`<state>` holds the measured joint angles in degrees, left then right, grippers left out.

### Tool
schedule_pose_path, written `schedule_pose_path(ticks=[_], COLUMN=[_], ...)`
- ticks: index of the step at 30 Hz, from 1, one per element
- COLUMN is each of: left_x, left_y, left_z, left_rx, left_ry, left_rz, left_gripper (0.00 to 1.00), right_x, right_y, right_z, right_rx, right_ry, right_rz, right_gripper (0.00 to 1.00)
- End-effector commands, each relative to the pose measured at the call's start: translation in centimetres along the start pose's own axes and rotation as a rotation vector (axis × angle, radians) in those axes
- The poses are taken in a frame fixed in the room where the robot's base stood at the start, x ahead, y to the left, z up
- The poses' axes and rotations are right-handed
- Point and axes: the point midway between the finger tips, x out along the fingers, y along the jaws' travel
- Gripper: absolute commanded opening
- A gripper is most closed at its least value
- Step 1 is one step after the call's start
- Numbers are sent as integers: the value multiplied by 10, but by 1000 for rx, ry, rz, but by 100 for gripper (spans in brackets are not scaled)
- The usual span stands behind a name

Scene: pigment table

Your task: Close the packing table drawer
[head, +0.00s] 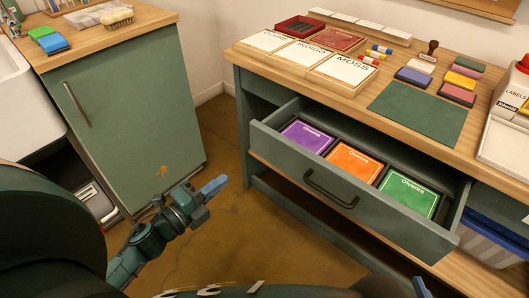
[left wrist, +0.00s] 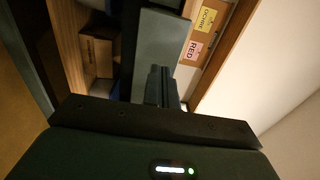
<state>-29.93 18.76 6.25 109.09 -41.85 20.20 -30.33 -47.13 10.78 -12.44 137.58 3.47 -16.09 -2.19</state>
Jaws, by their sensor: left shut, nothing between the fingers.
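The packing table drawer (head: 290,166) is pulled out from under the wooden tabletop, with a dark bar handle (head: 331,189) on its green front. Inside lie a purple packet (head: 307,137), an orange packet (head: 355,161) and a green packet (head: 407,195). My left gripper (head: 216,186) is shut and empty, in front of the drawer and to its left, apart from it. Its dark fingers (left wrist: 160,85) show in the left wrist view before a grey-green panel. Only a bluish tip of my right gripper (head: 420,287) shows at the bottom edge; its jaws are hidden.
The packing table top (head: 350,98) holds labelled boxes, a green mat (head: 418,113), coloured pads and a stamp. A green cabinet (head: 130,120) stands at left beside a white sink. A blue-lidded bin (head: 490,240) sits right of the drawer. Brown floor lies open between cabinet and table.

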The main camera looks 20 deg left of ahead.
Motion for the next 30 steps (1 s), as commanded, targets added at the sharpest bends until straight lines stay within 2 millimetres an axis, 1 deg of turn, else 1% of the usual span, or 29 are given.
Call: schedule_pose_path(ticks=[5,12,18,21,24,30], left_x=[26,79,114,126,133,136], left_y=[-2,-2,-1,-1,-1,0], left_z=[0,1,0,0,0,0], left_rx=[2,-1,-4,-4,-4,-5], left_ry=[0,-1,-2,-2,-2,-2], left_rz=[-3,-3,-1,0,1,2], left_gripper=[0,0,0,0,0,0], right_x=[0,0,1,1,1,2], right_y=[0,0,0,0,0,0], right_z=[-1,0,1,2,2,2], right_rx=[0,-2,-4,-6,-7,-7], right_ry=[-1,-2,-3,-4,-5,-6], right_rz=[0,-1,-1,-2,-2,-2], right_gripper=[36,36,36,36,36,36])
